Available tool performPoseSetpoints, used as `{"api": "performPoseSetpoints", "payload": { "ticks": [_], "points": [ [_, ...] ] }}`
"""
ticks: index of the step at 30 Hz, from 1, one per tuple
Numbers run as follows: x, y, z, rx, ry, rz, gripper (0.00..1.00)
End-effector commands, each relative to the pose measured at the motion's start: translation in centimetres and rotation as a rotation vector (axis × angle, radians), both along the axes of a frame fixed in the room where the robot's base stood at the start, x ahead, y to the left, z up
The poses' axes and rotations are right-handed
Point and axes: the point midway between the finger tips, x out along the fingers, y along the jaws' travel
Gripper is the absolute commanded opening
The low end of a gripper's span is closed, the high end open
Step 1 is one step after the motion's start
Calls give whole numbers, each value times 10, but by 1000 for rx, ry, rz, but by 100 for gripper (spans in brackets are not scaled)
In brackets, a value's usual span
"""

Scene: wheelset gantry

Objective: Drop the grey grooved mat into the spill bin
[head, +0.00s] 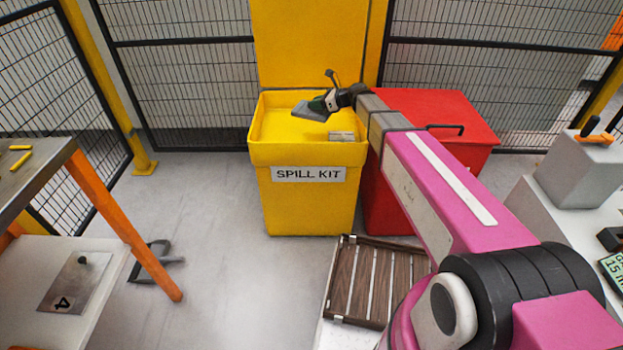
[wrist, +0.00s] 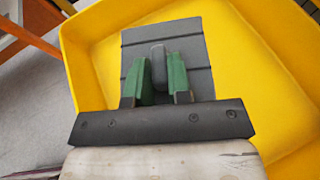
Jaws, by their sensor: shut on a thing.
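The grey grooved mat (wrist: 190,45) is a flat dark-grey piece with thin grooves and a raised grip in its middle. In the head view the mat (head: 307,112) hangs over the open mouth of the spill bin. My gripper (wrist: 163,78), with green fingers, is shut on the mat's raised grip. In the wrist view yellow bin walls (wrist: 85,65) surround the mat. The height above the bin floor is unclear.
A small grey item (head: 342,136) shows at the bin's front right. A red bin (head: 425,100) with a handle stands right of it. A wooden slatted pallet (head: 375,280) lies in front. A workbench (head: 40,180) is at left, with mesh fencing (head: 185,85) behind.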

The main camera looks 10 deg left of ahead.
Motion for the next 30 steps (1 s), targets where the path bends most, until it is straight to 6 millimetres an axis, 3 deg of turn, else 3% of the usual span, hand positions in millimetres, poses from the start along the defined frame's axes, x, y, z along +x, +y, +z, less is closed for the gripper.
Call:
{"api": "performPoseSetpoints", "payload": {
  "ticks": [7,17,18,21,30],
  "points": [
    [0,0,-26,1,1,1,0],
    [0,0,-32,1,0,0,0],
    [0,0,-32,1,0,0,22],
    [0,0,-32,1,0,0,48],
    [0,-2,-31,1,0,0,48]
  ]
}}
